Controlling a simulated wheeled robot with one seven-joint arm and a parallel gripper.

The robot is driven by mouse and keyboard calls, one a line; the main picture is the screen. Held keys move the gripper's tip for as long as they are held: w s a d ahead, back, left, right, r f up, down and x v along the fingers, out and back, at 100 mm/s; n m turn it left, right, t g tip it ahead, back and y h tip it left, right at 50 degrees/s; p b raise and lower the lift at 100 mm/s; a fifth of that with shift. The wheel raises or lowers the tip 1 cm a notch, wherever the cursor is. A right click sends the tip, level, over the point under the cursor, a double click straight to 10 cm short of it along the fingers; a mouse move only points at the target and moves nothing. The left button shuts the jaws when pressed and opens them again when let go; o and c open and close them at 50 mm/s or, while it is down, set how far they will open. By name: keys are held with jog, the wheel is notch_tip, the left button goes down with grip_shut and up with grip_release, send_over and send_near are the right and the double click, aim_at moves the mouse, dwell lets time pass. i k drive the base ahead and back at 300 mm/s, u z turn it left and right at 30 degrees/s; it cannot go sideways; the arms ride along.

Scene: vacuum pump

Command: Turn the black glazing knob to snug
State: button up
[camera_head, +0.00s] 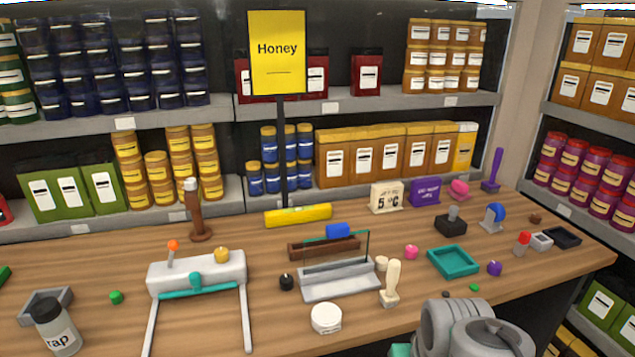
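A small round black knob (286,283) sits low at the left end of a grey base (340,287) on the wooden counter. A clear glass pane with a green edge stands upright on that base. I cannot tell how far the knob is turned, or whether it touches the base.
A white lidded jar (326,318) and a cream stamp (391,284) stand in front of the base. A brown block (323,248) lies behind it. A white device with teal bar (196,272) stands left. Some bare counter lies left of the knob.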

aim_at(287, 280)
jog(key=z, duration=0.05)
jog(key=k, duration=0.6)
jog(key=u, duration=0.65)
jog(key=i, duration=1.05)
